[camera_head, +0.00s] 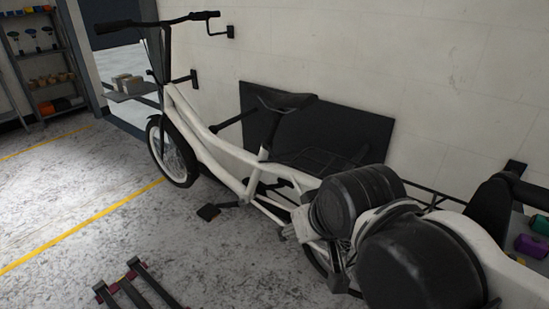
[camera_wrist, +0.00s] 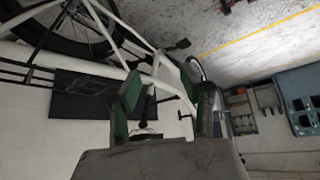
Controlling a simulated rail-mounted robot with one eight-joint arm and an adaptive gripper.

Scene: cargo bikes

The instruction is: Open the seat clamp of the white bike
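The white bike (camera_head: 220,150) stands along the wall in the head view, its front wheel to the left. Its black saddle (camera_head: 286,101) sits on a post above the frame. The seat clamp is too small to make out clearly where the post meets the frame. In the wrist view the white bike frame (camera_wrist: 85,62) appears upside down. My gripper (camera_wrist: 169,86) is open there, its two green-padded fingers spread apart. Part of the bike shows through the gap, apart from the pads as far as I can tell. In the head view my arm hides part of the bike's rear.
A dark panel (camera_head: 350,125) is behind the bike on the white wall. A low rack (camera_head: 135,287) lies on the floor at the front left. Shelves (camera_head: 45,60) stand at the far left. Coloured items (camera_head: 531,244) lie at the right edge.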

